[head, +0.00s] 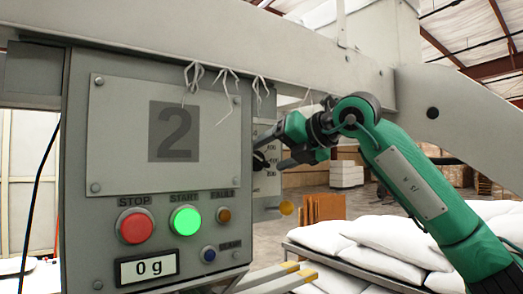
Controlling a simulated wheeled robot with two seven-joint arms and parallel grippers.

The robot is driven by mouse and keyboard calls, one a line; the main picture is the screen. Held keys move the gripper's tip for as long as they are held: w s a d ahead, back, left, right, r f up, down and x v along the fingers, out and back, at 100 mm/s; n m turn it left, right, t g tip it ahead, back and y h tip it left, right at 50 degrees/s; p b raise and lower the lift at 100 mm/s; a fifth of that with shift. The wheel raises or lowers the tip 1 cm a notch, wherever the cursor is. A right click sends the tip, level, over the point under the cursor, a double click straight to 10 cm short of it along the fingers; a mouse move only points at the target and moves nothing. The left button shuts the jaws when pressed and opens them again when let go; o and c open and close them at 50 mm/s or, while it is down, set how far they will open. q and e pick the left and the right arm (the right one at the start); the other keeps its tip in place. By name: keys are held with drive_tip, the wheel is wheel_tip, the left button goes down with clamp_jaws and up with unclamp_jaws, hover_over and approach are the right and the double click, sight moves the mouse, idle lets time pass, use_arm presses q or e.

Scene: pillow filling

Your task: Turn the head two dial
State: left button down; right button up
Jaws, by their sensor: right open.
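The head two panel (100,140) is a grey box front with a large "2" plate. On its right side face is a pale dial plate (267,184) with small dark markings, seen at a steep angle. A dark dial knob (259,161) shows there, partly hidden by my gripper. My right gripper (268,153) is open, with its fingers pointing left at the knob. I cannot tell whether they touch it. My left gripper is not in view.
The panel front has a red STOP button (135,227), a lit green START button (186,221), small orange and blue lamps, and a display (147,267) reading 0 g. White pillows (390,241) lie on a rack at the lower right. A grey beam (300,52) crosses above.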

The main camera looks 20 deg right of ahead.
sight(263, 159)
drive_tip(key=shift+p+x, duration=0.4)
drive_tip(key=shift+x, duration=0.75)
drive_tip(key=shift+w+a+f, duration=0.2)
drive_tip(key=shift+w+a, duration=0.1)
drive_tip(key=shift+w, duration=0.25)
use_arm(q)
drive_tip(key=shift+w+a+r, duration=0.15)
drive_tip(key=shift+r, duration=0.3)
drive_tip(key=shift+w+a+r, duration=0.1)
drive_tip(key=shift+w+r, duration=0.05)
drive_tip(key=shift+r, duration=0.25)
